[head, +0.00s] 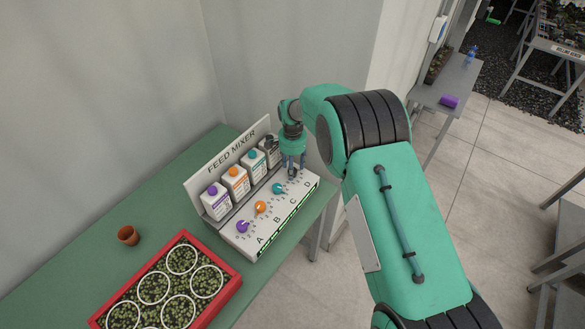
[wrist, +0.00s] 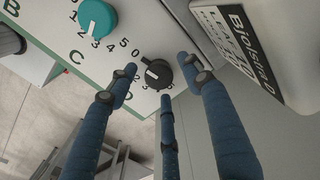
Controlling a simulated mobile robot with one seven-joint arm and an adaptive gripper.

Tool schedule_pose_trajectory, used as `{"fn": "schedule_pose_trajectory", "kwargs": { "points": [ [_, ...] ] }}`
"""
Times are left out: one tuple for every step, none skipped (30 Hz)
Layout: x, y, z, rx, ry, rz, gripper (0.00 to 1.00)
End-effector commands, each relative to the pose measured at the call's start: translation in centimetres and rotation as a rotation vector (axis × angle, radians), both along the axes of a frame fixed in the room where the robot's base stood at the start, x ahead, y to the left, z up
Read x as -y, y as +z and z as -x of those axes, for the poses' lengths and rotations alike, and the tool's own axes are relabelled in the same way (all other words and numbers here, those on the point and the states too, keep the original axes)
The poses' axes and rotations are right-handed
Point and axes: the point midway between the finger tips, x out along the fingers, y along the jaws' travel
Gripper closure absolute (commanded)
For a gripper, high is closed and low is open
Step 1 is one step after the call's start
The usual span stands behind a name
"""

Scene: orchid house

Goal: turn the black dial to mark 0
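The black dial (wrist: 157,72) sits on the sloping white panel of the feed mixer, by the letter D. In the wrist view its white pointer line points left, towards the stretch between 0 and 2, where a fingertip covers part of the scale; I cannot read the exact mark. The 0 (wrist: 135,54) shows at its upper left. My gripper (wrist: 159,74) has its blue fingers spread around the dial, with gaps visible between the fingertips and the knob. In the head view my gripper (head: 292,170) points down at the panel's right end and mostly hides the dial.
The teal dial (head: 278,188), orange dial (head: 260,207) and purple dial (head: 242,226) are in a row left of it. Cartons (head: 236,182) stand behind the dials. A red tray (head: 229,292) and a brown pot (head: 128,235) are on the green table (head: 80,253).

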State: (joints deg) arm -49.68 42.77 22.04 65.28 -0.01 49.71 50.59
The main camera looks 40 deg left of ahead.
Motion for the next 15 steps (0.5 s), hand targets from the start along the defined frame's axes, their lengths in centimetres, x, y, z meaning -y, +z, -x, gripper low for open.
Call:
{"fn": "schedule_pose_trajectory", "kwargs": {
  "points": [
    [0.0,-0.1,0.0,-0.001,0.0,0.001,0.51],
    [0.0,-0.1,0.0,-0.001,0.0,0.001,0.51],
    [0.0,-0.1,0.1,-0.001,0.0,0.001,0.51],
    [0.1,-0.1,0.1,-0.001,0.0,0.001,0.51],
    [0.1,-0.1,0.1,-0.001,0.0,0.002,0.51],
    [0.1,-0.1,0.1,-0.001,0.001,0.002,0.51],
    [0.1,-0.1,0.1,-0.001,0.001,0.002,0.51],
    [0.1,0.0,0.1,-0.001,0.001,0.002,0.51],
    [0.1,0.1,0.1,-0.001,0.001,0.001,0.51],
    [0.0,0.3,0.1,-0.001,0.001,0.001,0.51],
    [0.0,0.4,0.1,-0.001,0.001,0.001,0.51],
    [0.0,0.7,0.1,-0.001,0.001,0.001,0.51],
    [0.0,0.9,0.1,-0.001,0.001,0.001,0.51],
    [0.0,1.2,0.1,-0.001,0.001,0.001,0.51],
    [0.1,1.6,0.1,-0.001,0.001,0.001,0.51]
  ]
}}
